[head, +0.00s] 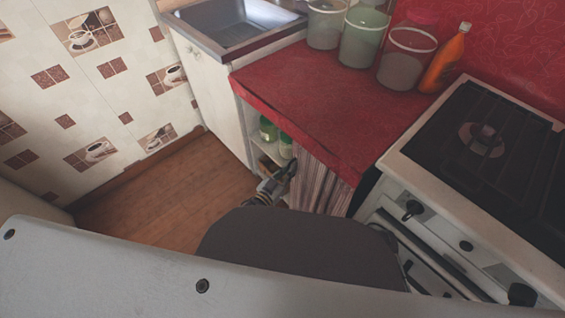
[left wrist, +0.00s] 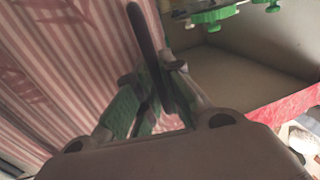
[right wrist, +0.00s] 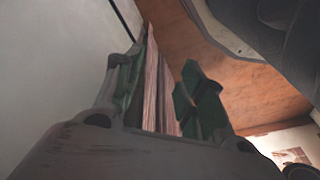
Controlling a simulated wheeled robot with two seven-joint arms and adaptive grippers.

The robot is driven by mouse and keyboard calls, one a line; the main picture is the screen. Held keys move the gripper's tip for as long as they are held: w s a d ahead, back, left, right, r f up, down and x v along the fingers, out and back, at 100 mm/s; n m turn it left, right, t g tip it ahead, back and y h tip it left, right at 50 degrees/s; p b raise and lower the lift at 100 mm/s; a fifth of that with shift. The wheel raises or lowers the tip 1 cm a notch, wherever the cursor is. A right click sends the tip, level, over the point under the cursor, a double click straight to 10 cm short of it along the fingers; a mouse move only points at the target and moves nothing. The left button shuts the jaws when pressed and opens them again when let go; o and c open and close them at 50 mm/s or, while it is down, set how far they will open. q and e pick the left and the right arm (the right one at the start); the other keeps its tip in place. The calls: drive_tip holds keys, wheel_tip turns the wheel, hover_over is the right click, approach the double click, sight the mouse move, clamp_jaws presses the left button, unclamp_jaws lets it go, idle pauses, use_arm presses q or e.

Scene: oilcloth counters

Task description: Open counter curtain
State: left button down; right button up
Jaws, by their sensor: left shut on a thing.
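The striped counter curtain (head: 322,184) hangs under the red counter and covers the right part of the opening, bunched toward the stove side. The left part stands open. In the left wrist view the curtain (left wrist: 60,60) fills the left side. My left gripper (head: 278,184) is at the curtain's left edge.
Green-lidded jars (head: 268,129) stand on the shelf inside the opening. The red counter (head: 310,105) carries large containers (head: 363,38) and an orange bottle (head: 445,60). The stove (head: 470,150) stands close on the right. Wooden floor (head: 165,195) is clear at left.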

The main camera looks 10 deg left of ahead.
use_arm(q)
drive_tip(key=shift+s+d, duration=0.3)
drive_tip(key=shift+d, duration=0.15)
drive_tip(key=c, duration=1.5)
unclamp_jaws()
drive_tip(key=shift+s, duration=0.15)
drive_tip(key=shift+v, duration=5.9)
